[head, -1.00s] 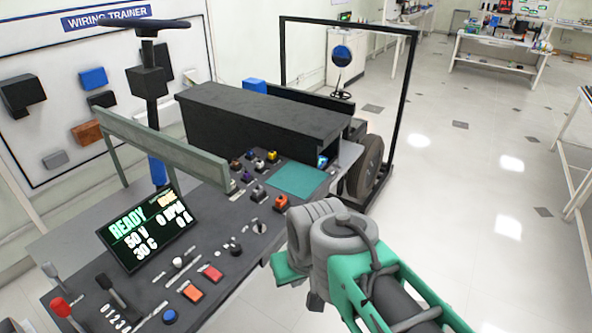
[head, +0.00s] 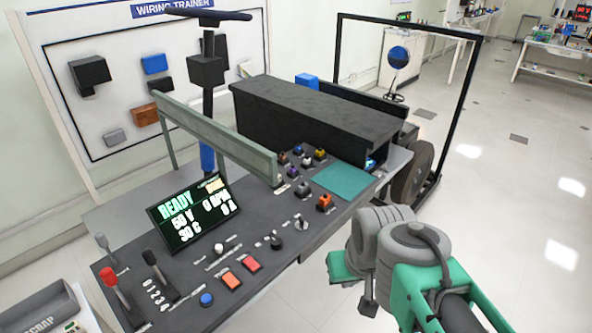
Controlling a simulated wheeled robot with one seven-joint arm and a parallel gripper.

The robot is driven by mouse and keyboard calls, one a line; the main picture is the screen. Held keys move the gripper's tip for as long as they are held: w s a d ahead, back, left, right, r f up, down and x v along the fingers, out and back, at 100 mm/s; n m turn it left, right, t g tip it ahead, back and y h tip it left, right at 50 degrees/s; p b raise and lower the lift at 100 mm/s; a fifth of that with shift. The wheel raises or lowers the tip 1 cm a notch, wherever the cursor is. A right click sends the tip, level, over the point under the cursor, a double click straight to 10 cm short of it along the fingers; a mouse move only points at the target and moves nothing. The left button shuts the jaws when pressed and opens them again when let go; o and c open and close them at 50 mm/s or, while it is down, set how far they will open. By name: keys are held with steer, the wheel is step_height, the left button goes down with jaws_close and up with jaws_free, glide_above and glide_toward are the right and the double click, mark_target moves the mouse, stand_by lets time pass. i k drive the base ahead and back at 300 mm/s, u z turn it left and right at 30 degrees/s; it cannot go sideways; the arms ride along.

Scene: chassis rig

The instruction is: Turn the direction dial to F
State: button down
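A black dial (head: 276,242) sits on the dark sloping control panel (head: 243,290), right of the display, with small white marks around it. It looks like the direction dial, but its letters and pointer are too small to read. A small white-topped knob (head: 219,248) stands to its left. My gripper (head: 354,280) is right of the panel's front edge, over the floor, apart from the dial. One green finger part shows on its left side; my wrist hides much of it, so its opening cannot be told.
A display (head: 190,213) reads READY. Orange-red buttons (head: 251,265) and a blue button (head: 206,299) lie nearer the front edge. A grey-green bar (head: 217,138) crosses behind the display. Open floor lies right.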

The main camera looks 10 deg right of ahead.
mark_target(276, 242)
steer(key=k, duration=0.6)
steer(key=u, duration=0.6)
steer(key=i, duration=0.95)
steer(key=u, duration=0.7)
